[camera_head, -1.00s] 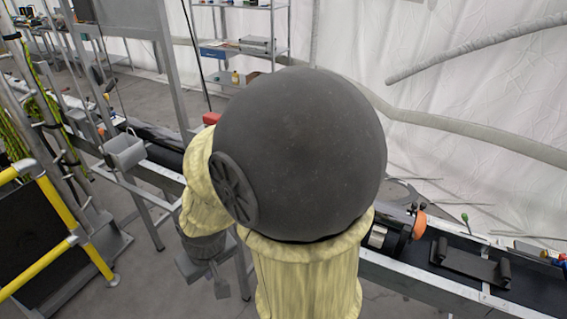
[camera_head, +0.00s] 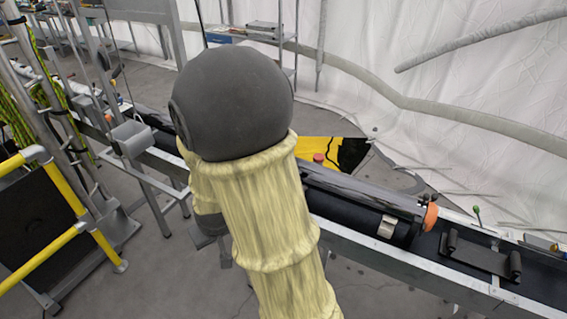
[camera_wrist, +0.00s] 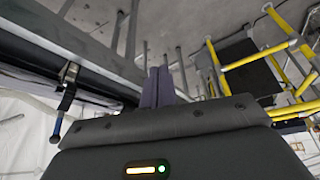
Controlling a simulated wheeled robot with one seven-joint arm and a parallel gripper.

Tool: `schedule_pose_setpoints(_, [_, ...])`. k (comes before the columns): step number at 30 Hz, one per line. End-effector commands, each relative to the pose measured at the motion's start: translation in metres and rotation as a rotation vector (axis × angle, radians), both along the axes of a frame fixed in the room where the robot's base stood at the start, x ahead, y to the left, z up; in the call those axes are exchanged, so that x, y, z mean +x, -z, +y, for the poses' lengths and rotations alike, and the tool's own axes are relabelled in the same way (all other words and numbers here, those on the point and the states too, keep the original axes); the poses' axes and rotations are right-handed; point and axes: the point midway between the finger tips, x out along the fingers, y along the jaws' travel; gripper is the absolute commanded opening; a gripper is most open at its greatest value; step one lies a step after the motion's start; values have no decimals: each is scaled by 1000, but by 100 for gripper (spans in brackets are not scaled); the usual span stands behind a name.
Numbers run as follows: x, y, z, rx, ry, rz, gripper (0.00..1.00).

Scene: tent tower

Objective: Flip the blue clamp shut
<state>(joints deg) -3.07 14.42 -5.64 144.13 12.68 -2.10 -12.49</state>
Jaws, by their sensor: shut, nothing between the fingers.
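The blue clamp (camera_wrist: 67,85) shows in the wrist view at left, on the edge of a dark rail. It has a metal body, and its blue-tipped lever (camera_wrist: 56,128) sticks out away from the rail, pointing down in the picture. I cannot pick out the clamp in the head view. My gripper (camera_wrist: 159,86) shows its two dark fingers close together in the middle of the wrist view, empty and apart from the clamp, which lies to their left. In the head view my gripper (camera_head: 224,254) is mostly hidden behind my arm's cream sleeve.
A long conveyor-like rail (camera_head: 340,235) runs across the head view, bearing a dark tube (camera_head: 350,192) with an orange end (camera_head: 430,216). A black bracket (camera_head: 480,258) sits at right. Yellow railing (camera_head: 62,200) stands at left. Open floor (camera_head: 165,270) lies in front.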

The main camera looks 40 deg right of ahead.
Motion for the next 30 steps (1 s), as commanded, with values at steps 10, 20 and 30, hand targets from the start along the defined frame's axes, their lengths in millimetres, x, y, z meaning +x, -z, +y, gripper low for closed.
schedule_pose_setpoints(10, [60, 72, -92, -427, 77, -174, 0])
schedule_pose_setpoints(20, [58, 78, -184, -1137, 18, -205, 0])
schedule_pose_setpoints(30, [45, 43, -201, -1752, -117, -158, 0])
